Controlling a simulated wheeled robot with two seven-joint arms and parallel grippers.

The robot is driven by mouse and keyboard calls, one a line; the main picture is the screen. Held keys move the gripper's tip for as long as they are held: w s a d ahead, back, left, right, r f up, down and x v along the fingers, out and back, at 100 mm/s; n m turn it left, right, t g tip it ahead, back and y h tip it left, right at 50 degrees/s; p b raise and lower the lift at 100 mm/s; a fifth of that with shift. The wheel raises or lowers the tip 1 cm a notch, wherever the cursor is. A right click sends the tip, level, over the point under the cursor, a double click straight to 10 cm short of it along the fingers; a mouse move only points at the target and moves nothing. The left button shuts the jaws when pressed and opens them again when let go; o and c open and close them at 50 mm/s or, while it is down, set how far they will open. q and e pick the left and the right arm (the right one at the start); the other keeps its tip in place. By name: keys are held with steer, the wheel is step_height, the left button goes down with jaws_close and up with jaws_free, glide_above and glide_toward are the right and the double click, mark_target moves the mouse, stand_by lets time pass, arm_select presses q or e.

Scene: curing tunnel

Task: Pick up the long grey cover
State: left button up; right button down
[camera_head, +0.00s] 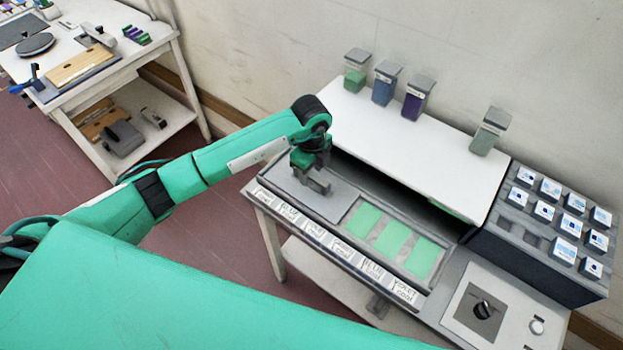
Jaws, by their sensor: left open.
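A flat grey plate (333,204), which looks like the long grey cover, lies at the left end of the tray in front of the white tunnel. My left gripper (319,188) points down over this plate, with its jaws open and nothing between them. I cannot tell whether the fingertips touch the plate. The gripper and wrist hide part of the plate's back left area. My right gripper is not in view.
Green panels (392,239) lie in the tray right of the plate. Several lidded jars (411,107) stand on the white tunnel top (400,140). A dark rack (520,238) of white-topped blocks and a knob panel (478,308) are at right. Another table (150,55) stands at upper left.

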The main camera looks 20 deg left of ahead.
arm_select(q)
step_height(320, 180, down, 2)
steer(key=shift+p, duration=0.3)
steer(key=shift+f, duration=0.3)
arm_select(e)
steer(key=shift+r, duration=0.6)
arm_select(q)
jaws_close()
steer(key=shift+r, duration=0.1)
